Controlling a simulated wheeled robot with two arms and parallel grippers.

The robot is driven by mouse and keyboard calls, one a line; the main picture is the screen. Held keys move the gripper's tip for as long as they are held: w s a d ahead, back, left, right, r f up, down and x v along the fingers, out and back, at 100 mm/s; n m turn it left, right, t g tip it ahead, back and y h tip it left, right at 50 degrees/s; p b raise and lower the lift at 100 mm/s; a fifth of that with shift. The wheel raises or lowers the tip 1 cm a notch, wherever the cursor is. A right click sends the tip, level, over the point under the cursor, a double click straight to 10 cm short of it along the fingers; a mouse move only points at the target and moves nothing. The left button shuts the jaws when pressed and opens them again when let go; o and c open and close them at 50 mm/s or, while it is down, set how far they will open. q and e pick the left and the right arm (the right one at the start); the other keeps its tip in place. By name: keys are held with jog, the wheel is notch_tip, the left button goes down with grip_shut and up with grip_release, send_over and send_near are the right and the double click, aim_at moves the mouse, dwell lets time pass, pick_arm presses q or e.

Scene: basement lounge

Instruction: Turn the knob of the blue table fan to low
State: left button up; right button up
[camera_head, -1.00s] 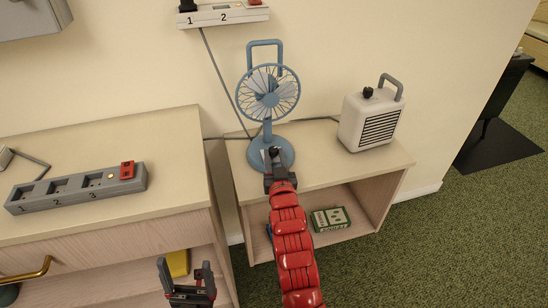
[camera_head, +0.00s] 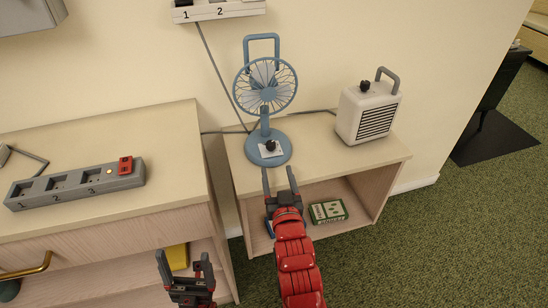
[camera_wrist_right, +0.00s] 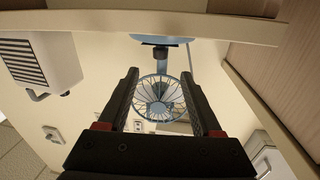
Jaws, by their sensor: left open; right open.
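The blue table fan (camera_head: 265,92) stands upright on the low shelf unit's top, with its round base (camera_head: 282,154) towards the front. A black knob (camera_head: 270,145) sits on a pale dial plate on the base; the dial marks are too small to read. My right gripper (camera_head: 279,180) is open and empty, just in front of the unit's front edge and apart from the knob. In the right wrist view, the fan (camera_wrist_right: 160,98) and its dark knob (camera_wrist_right: 161,52) show beyond the open fingers. My left gripper (camera_head: 183,264) is open and empty at the bottom, before the left cabinet.
A white heater (camera_head: 367,112) stands right of the fan. A grey power strip (camera_head: 75,185) with a red switch lies on the left cabinet (camera_head: 130,130). A green box (camera_head: 328,211) is on the lower shelf. A wall socket strip (camera_head: 218,10) is above.

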jog(key=s+d, duration=0.1)
jog(key=s, duration=0.6)
jog(key=shift+s+p, duration=0.35)
jog(key=shift+s, duration=0.05)
